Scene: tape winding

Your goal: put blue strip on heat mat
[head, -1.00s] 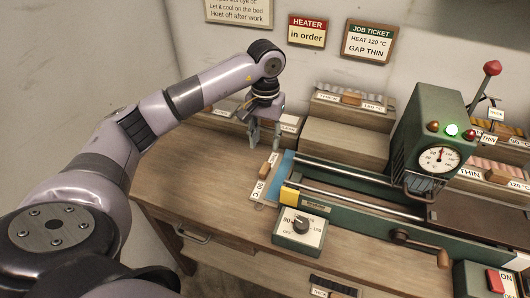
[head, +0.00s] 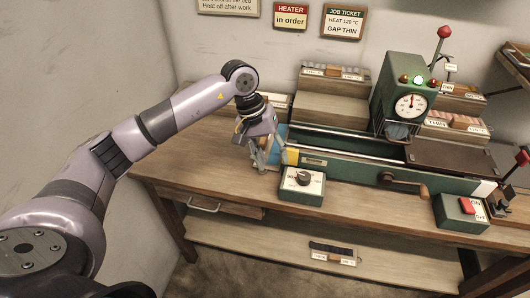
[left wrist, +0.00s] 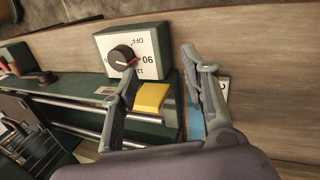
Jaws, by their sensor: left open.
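The blue strip (head: 282,131) shows as a flat blue piece at the left end of the green machine, partly hidden by my left gripper. It also shows in the left wrist view (left wrist: 196,122) beside one finger, partly covered. My left gripper (head: 258,158) is open, pointing down at the machine's left end. In the left wrist view its fingers (left wrist: 160,68) are apart, with a yellow block (left wrist: 151,97) showing between them. A dark flat plate (head: 455,160) lies at the machine's right; I cannot tell whether it is the heat mat.
A dial box (head: 302,184) stands in front of the machine's left end. A green gauge housing (head: 399,92) rises behind the rails, and a crank (head: 403,184) sticks out in front. A switch box (head: 460,210) stands at right. The table's left part (head: 190,150) is clear.

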